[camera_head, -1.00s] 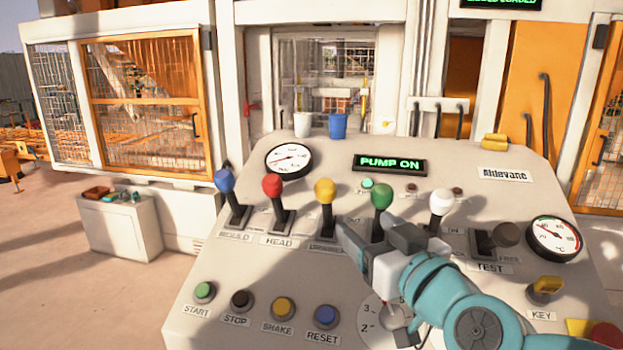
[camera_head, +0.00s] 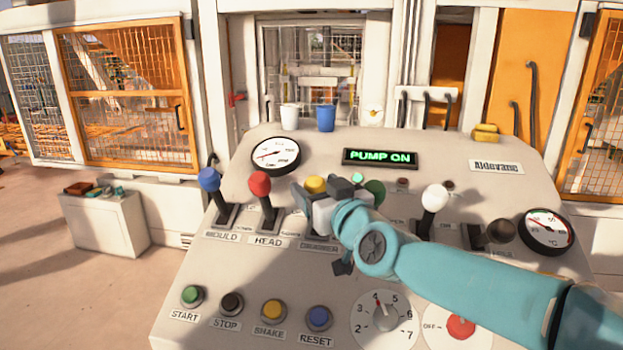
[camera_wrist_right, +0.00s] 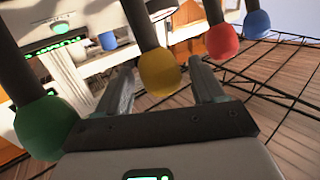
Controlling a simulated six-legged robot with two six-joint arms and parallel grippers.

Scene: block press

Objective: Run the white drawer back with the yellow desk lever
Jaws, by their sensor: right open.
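The yellow desk lever (camera_head: 315,184) stands in the DRAWER slot of the sloping desk, between the red lever and the green lever. My right gripper (camera_head: 318,192) is at its knob and hides its shaft. In the right wrist view the yellow knob (camera_wrist_right: 160,74) sits between the two spread fingers of my right gripper (camera_wrist_right: 162,78). The gripper is open; I cannot tell whether a finger touches the knob. The white drawer is not clearly made out behind the machine window (camera_head: 318,60). My left gripper is not in view.
Close by are the red lever (camera_head: 260,184), blue lever (camera_head: 209,180), green lever (camera_head: 375,190) and white lever (camera_head: 434,198). A PUMP ON display (camera_head: 380,157) is lit green. Push buttons and dials line the desk's front. White and blue cups (camera_head: 326,118) stand at its back edge.

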